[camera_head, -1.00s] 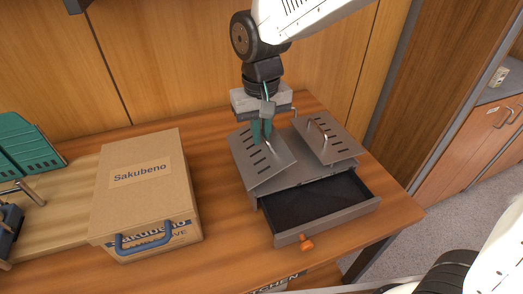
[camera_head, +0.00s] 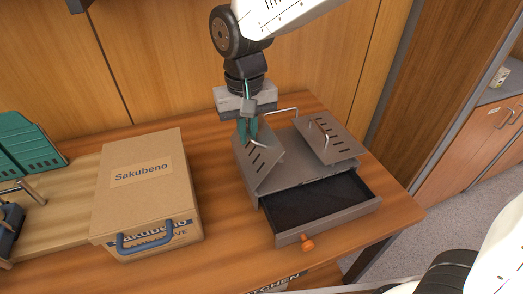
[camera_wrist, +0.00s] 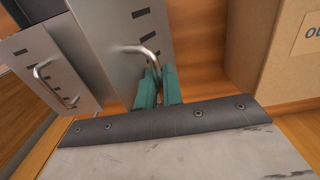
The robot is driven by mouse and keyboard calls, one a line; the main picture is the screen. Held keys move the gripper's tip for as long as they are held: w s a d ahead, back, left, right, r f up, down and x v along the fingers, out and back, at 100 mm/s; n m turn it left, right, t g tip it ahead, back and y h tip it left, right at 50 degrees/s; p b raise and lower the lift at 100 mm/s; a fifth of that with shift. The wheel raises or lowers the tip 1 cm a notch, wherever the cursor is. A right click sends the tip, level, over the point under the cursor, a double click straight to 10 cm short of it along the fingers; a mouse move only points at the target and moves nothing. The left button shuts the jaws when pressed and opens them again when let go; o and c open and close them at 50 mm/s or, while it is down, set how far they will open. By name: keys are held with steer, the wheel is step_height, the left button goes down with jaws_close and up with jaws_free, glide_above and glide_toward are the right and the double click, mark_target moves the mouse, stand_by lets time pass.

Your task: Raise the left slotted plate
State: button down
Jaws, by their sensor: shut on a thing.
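The left slotted plate (camera_head: 262,160) is a grey lid panel on a grey metal box, tilted up steeply. It also shows in the wrist view (camera_wrist: 118,45). My gripper (camera_head: 247,136) has teal fingers and is shut on the plate's wire handle (camera_head: 259,141). In the wrist view the fingers (camera_wrist: 158,85) close around one end of the bent handle. The right slotted plate (camera_head: 331,143) slopes at a shallower angle and has its own wire handle (camera_head: 318,129). The part of the box behind the raised plate is partly hidden.
An open dark-lined drawer (camera_head: 315,203) with an orange knob (camera_head: 307,245) sticks out of the box's front. A cardboard box (camera_head: 145,188) with a blue handle stands to the left on the wooden table. A teal slotted item (camera_head: 28,145) is at the far left.

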steer(key=shift+s+a+r, duration=0.1)
steer(key=shift+s+a, duration=0.05)
steer(key=shift+a, duration=0.4)
steer(key=shift+s+a, duration=0.15)
steer(key=shift+a, duration=0.35)
steer(key=shift+a, duration=0.1)
